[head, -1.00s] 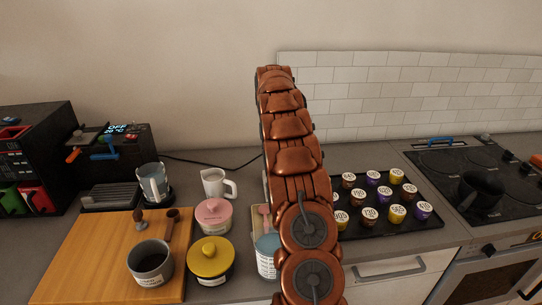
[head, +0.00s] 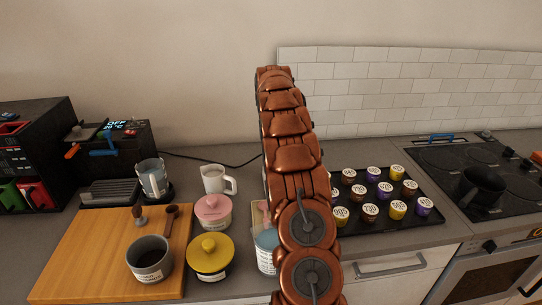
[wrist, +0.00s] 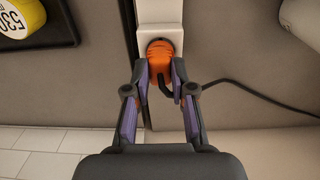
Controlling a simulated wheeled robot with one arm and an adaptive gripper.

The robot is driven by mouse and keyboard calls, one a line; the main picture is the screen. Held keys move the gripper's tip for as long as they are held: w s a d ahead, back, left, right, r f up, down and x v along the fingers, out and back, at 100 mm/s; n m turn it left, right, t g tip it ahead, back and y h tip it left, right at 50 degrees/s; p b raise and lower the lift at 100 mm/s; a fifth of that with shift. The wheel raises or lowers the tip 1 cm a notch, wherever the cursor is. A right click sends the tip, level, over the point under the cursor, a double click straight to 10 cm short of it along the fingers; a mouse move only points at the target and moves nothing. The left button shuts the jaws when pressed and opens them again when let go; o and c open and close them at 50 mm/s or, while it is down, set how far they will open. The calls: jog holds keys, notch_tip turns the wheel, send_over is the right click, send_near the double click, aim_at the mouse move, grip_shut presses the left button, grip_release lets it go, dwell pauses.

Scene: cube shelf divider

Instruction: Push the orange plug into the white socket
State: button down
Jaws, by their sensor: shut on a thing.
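The orange plug (wrist: 161,62) shows in the wrist view between the fingertips of my gripper (wrist: 160,82), which is shut on it. A black cord hangs from the plug. The white socket (wrist: 158,36) lies directly beyond the plug, and the plug's front end meets or overlaps its near edge. I cannot tell how deep the plug sits in it. In the head view my own arm hides the plug, the socket and my gripper.
A black tray (head: 367,228) with several labelled capsules stands right of my arm. A black cable (head: 205,162) runs along the wall on the left. A yellow-lidded pot (head: 209,256), a pink-lidded pot (head: 213,211) and a white jug (head: 214,180) stand to the left.

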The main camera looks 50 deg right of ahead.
jog(key=shift+f+b, duration=0.35)
jog(key=shift+f, duration=0.45)
jog(key=c, duration=0.9)
grip_release()
jog(key=shift+r, duration=0.15)
jog(key=shift+r+p, duration=0.9)
jog(key=shift+r, duration=1.5)
